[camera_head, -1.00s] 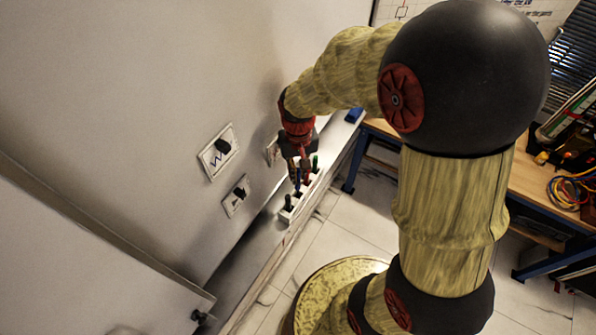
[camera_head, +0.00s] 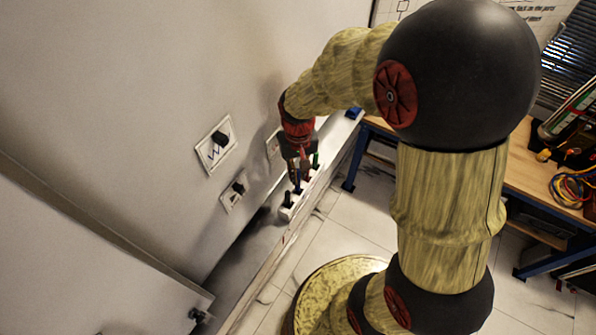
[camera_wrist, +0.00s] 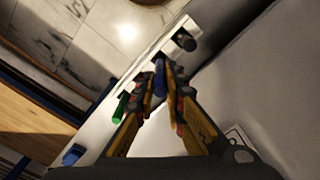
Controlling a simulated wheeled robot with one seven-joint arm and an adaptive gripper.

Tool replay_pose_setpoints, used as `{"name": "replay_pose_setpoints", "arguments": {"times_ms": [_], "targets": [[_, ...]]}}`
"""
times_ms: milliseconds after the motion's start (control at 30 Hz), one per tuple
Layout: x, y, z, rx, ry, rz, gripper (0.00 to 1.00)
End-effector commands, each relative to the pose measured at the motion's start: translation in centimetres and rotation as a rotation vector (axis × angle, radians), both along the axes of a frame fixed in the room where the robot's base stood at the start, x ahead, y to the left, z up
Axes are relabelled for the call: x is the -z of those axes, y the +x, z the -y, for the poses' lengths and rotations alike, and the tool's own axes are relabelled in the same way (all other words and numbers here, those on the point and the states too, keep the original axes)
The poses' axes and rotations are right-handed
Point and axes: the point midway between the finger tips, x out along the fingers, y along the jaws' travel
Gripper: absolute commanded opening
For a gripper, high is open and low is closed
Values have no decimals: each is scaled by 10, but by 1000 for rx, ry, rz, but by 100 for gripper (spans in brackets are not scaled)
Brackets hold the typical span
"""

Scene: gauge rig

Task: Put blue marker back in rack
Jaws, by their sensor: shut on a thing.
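The white rack (camera_head: 290,212) is a narrow block on the ledge along the wall; it also shows in the wrist view (camera_wrist: 150,52). My gripper (camera_head: 298,172) is above it, pointing down. In the wrist view my gripper (camera_wrist: 163,84) is shut on the blue marker (camera_wrist: 160,72), which stands between the fingertips at the rack. The marker's lower end is hidden, so I cannot tell how deep it sits in a slot. A black marker (camera_wrist: 186,41) stands in the rack on one side and a green marker (camera_wrist: 120,107) on the other.
A blue block (camera_wrist: 73,154) lies on the ledge beyond the green marker. Wall plates with black knobs (camera_head: 219,139) are left of my gripper. A wooden bench (camera_head: 530,185) with cables stands at the right. Tiled floor lies below the ledge.

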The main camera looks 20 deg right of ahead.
Motion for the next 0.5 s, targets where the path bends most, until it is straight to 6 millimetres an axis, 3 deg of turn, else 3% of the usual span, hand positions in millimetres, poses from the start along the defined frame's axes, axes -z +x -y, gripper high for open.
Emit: {"name": "replay_pose_setpoints", "arguments": {"times_ms": [500], "targets": [[15, 0, 0, 0, 0, 0, 0]]}}
